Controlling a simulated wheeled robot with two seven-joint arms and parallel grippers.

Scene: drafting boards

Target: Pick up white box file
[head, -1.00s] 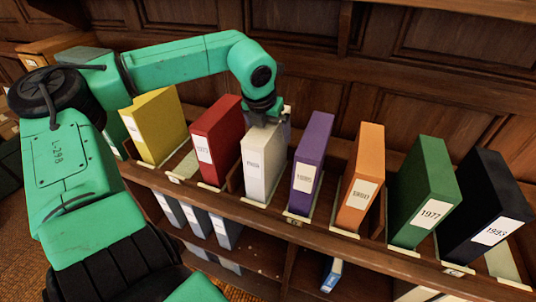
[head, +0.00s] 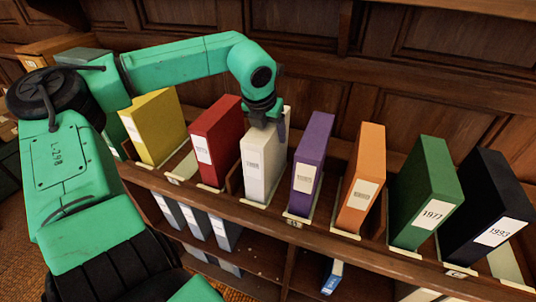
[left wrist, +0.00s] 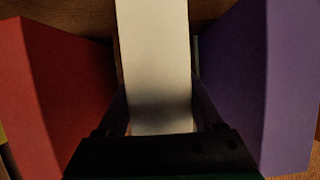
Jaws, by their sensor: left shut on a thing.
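The white box file (head: 262,168) stands upright on the shelf between the red and purple files, with a label on its spine. In the left wrist view the white box file (left wrist: 153,60) runs between the two fingers. My left gripper (head: 264,118) comes down from above onto its top and is shut on it. The fingers (left wrist: 163,112) sit on either side of the file and are partly dark in shadow. I cannot tell a gap between the file's base and the shelf. My right gripper is not in view.
A red file (head: 214,140) and yellow file (head: 158,125) stand to the left. A purple file (head: 310,160), orange file (head: 363,175), green file (head: 425,190) and black file (head: 485,205) stand to the right. The wooden wall (head: 420,60) is close behind.

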